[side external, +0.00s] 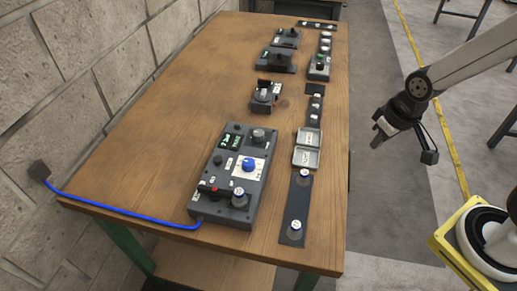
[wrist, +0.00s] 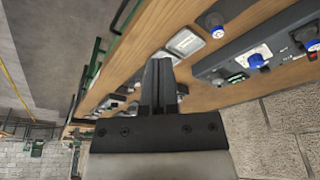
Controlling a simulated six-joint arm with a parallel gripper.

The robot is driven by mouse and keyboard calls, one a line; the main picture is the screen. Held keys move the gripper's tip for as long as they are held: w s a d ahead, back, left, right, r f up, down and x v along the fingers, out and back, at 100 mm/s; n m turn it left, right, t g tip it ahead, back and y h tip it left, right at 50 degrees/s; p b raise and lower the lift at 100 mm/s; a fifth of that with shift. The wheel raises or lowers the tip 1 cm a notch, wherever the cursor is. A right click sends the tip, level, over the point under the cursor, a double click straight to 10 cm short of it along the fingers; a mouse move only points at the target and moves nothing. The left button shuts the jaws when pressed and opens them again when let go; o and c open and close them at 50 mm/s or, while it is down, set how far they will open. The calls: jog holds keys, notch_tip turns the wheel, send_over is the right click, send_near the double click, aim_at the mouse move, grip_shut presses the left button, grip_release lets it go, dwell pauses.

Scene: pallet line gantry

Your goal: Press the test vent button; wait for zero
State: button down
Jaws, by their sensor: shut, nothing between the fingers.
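My gripper (side external: 377,142) is shut and empty, off the table's right side, apart from the box. It also shows in the wrist view (wrist: 160,62).
Smaller devices (side external: 266,96) stand farther back. The table's left side is clear.

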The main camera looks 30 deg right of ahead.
jog(key=shift+w, duration=0.1)
dwell(0.6)
jog(key=n+t+y, duration=0.4)
jog(key=n+t, duration=0.2)
jog(key=n, duration=0.8)
send_over(221, 159)
jog(key=shift+f, duration=0.35)
jog(key=shift+f, duration=0.2)
jog(key=shift+f, duration=4.2)
